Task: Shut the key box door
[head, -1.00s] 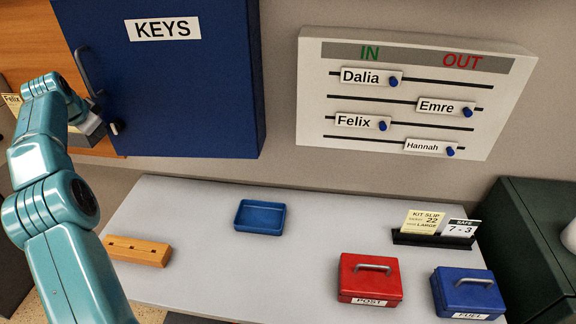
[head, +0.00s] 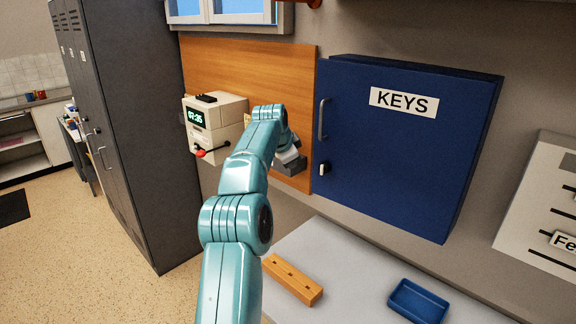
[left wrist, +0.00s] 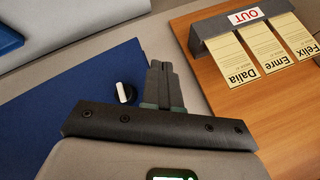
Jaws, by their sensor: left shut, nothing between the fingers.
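The blue key box (head: 420,150), labelled KEYS, hangs on the wall right of centre in the head view. Its door lies flat over the front, with no gap that I can see. A grey bar handle (head: 323,118) and a small lock knob (head: 324,168) are at the door's left edge. My left gripper (head: 291,162) is just left of that edge, over the wooden panel, apart from the handle. In the left wrist view its fingers (left wrist: 160,75) are together and empty, beside the knob (left wrist: 124,92) and the blue door (left wrist: 80,110). My right gripper is out of view.
An OUT rack (left wrist: 230,35) with name cards is on the wooden panel (head: 225,63). A time clock (head: 215,125) stands left of my arm. Below are a grey table (head: 350,275), a wooden block (head: 293,280) and a blue tray (head: 418,300). Dark lockers (head: 140,130) stand at left.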

